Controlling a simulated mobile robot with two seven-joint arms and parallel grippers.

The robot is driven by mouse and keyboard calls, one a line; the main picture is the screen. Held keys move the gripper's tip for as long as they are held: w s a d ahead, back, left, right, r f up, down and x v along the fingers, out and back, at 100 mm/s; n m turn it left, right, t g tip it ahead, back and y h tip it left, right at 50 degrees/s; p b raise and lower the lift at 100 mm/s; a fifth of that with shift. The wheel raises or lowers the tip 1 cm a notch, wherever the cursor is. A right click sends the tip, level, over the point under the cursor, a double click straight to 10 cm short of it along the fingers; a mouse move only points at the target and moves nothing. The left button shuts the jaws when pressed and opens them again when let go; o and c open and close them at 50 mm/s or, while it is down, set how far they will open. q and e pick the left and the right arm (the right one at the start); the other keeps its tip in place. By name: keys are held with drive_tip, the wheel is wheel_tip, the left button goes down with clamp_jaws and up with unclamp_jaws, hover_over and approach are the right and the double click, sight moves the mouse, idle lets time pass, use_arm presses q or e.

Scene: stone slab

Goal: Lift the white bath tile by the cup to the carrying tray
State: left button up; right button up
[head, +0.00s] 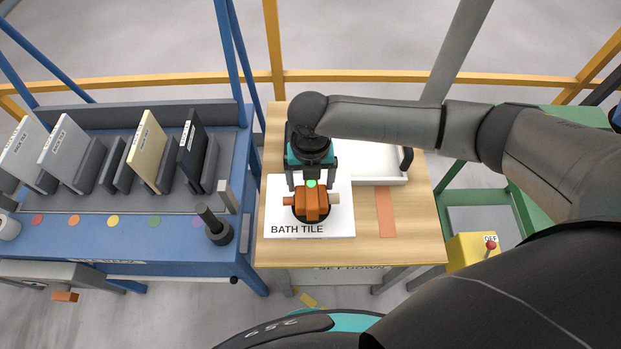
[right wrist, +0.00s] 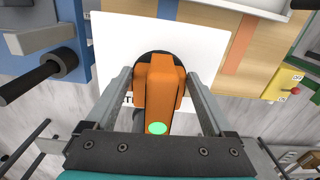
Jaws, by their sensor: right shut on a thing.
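The white bath tile (head: 279,208), marked BATH TILE, is flat above the wooden table, left of its middle. An orange suction cup (head: 312,204) with a dark round pad sits on its face, and a green light shows on it. My right gripper (head: 312,187) is shut on the orange cup body. In the right wrist view its fingers flank the cup (right wrist: 159,85), with the tile (right wrist: 120,50) behind. I cannot tell how far the tile is off the table. The white carrying tray (head: 394,180) with a dark handle is at the back right, partly hidden by my right arm. My left gripper is out of view.
A blue bench (head: 130,245) at left holds a rack of upright tiles (head: 62,146) and a dark post (head: 216,228). An orange strip (head: 386,212) lies right of the tile on the wooden table (head: 415,235). A yellow switch box (head: 474,250) stands at right.

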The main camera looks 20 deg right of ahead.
drive_tip(key=shift+w+r, duration=0.1)
drive_tip(key=shift+w, duration=0.05)
drive_tip(key=shift+w+d+b, duration=0.5)
drive_tip(key=shift+w+d, duration=1.15)
drive_tip(key=shift+w, duration=0.05)
drive_tip(key=shift+w+d+b, duration=0.9)
drive_tip(key=shift+w+d, duration=0.75)
drive_tip(key=shift+w, duration=0.15)
drive_tip(key=shift+w+d+b, duration=1.35)
drive_tip(key=shift+w+d, duration=0.3)
drive_tip(key=shift+w, duration=0.15)
